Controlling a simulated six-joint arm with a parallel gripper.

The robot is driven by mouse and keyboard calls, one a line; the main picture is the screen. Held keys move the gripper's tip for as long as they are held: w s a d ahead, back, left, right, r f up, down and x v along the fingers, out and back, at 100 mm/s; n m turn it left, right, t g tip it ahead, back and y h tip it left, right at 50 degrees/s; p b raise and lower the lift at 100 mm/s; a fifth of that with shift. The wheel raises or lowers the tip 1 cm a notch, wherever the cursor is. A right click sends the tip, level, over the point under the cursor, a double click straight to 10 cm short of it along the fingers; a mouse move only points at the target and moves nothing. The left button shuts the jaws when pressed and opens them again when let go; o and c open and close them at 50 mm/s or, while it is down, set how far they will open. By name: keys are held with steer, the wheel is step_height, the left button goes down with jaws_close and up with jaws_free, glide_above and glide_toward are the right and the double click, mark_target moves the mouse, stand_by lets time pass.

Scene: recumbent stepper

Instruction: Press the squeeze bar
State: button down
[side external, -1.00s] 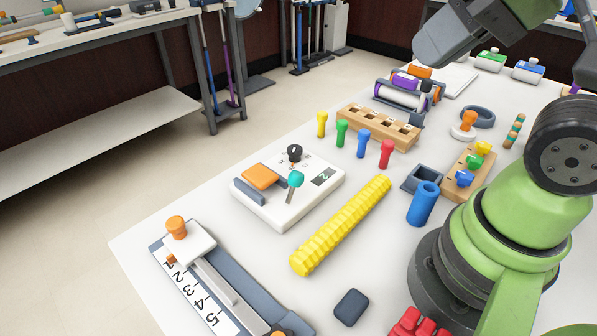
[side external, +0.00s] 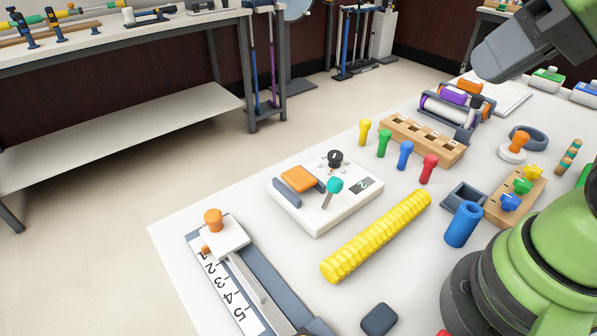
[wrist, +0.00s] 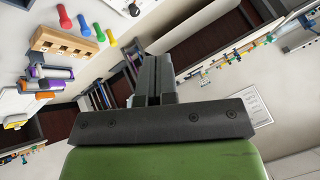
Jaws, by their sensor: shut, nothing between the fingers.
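A white control box (side external: 325,214) lies flat on the table in the side external view. It carries an orange pad (side external: 298,178) beside a dark slate bar (side external: 287,193), a teal lever (side external: 335,185), a black knob (side external: 335,156) and a small display reading 2. The orange pad with the slate bar looks like the squeeze bar, though no label shows. My gripper (wrist: 153,80) shows in the wrist view with its two dark fingers together and empty. It is apart from the box; its fingertips are outside the side external view.
A yellow ribbed rod (side external: 377,236) lies before the box. A numbered slider board (side external: 243,283) is at left. Several coloured pegs, including a red one (side external: 428,168), stand near a wooden block (side external: 421,139). A blue cylinder (side external: 463,224) stands at right. The back holds a roller device (side external: 449,108).

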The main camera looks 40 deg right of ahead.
steer(key=w+r+n+g, duration=0.1)
steer(key=w+g, duration=0.1)
steer(key=w, duration=0.4)
steer(key=n+g+h, duration=0.2)
steer(key=n+g, duration=0.1)
steer(key=g, duration=0.2)
glide_above(299, 177)
step_height(299, 177, down, 12)
step_height(299, 177, down, 14)
steer(key=shift+f, duration=0.1)
